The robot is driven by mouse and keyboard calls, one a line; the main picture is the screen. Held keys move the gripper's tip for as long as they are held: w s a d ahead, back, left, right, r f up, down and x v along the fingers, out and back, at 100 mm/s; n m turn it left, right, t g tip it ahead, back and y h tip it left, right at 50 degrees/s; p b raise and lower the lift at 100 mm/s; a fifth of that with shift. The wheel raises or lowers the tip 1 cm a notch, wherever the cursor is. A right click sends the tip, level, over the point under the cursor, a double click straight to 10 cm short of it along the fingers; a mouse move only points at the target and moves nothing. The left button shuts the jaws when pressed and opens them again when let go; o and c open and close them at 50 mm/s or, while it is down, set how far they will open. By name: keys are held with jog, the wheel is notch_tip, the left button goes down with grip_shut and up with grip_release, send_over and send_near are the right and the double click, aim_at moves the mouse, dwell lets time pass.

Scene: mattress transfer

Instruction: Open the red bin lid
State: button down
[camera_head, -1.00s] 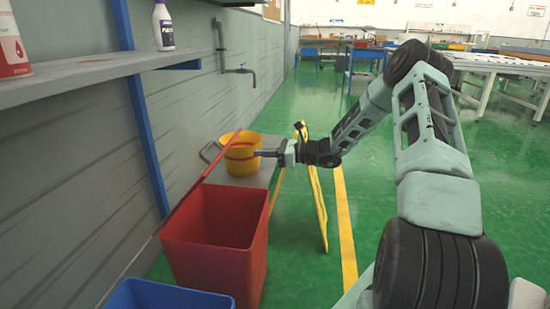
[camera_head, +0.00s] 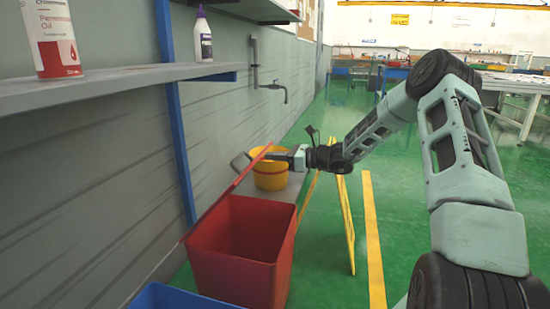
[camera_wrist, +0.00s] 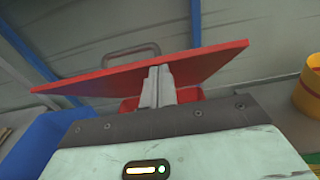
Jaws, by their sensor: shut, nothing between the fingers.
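The red bin (camera_head: 238,260) stands open at the wall. Its red lid (camera_head: 230,186) is raised and tilted up toward the wall, seen almost edge-on. The lid's grey handle (camera_head: 239,163) is on the wall side. My gripper (camera_head: 268,157) is shut and empty, with its fingers at the raised part of the lid. In the wrist view, the shut fingertips (camera_wrist: 158,72) overlap the lid (camera_wrist: 95,84), with the handle (camera_wrist: 130,54) beyond it. They look close to or against its inner face; exact contact is unclear.
A yellow bucket (camera_head: 270,179) stands on a grey surface behind the bin. A blue bin (camera_head: 178,297) is in front of it. A yellow folding sign (camera_head: 347,225) stands to the right, under my arm. A shelf (camera_head: 110,84) with bottles runs along the wall. Green floor to the right is open.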

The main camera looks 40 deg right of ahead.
jog(key=w+a+r+g+p, duration=0.1)
jog(key=w+r+p, duration=0.1)
jog(key=p, duration=0.2)
jog(key=w+a+r+g+h+p, duration=0.1)
jog(key=w+a+r+p, duration=0.1)
jog(key=p, duration=0.3)
jog(key=w+a+r+g+h+p, duration=0.1)
jog(key=w+a+r+p, duration=0.1)
jog(key=r+p, duration=0.2)
jog(key=shift+w+a+p, duration=0.25)
jog(key=shift+w+p, duration=0.15)
jog(key=shift+p, duration=0.3)
jog(key=w+a+r+g+h+p, duration=0.1)
jog(key=w+a+r+p, duration=0.1)
jog(key=w+a+p, duration=0.5)
jog(key=shift+w+p, duration=0.7)
jog(key=shift+w, duration=0.5)
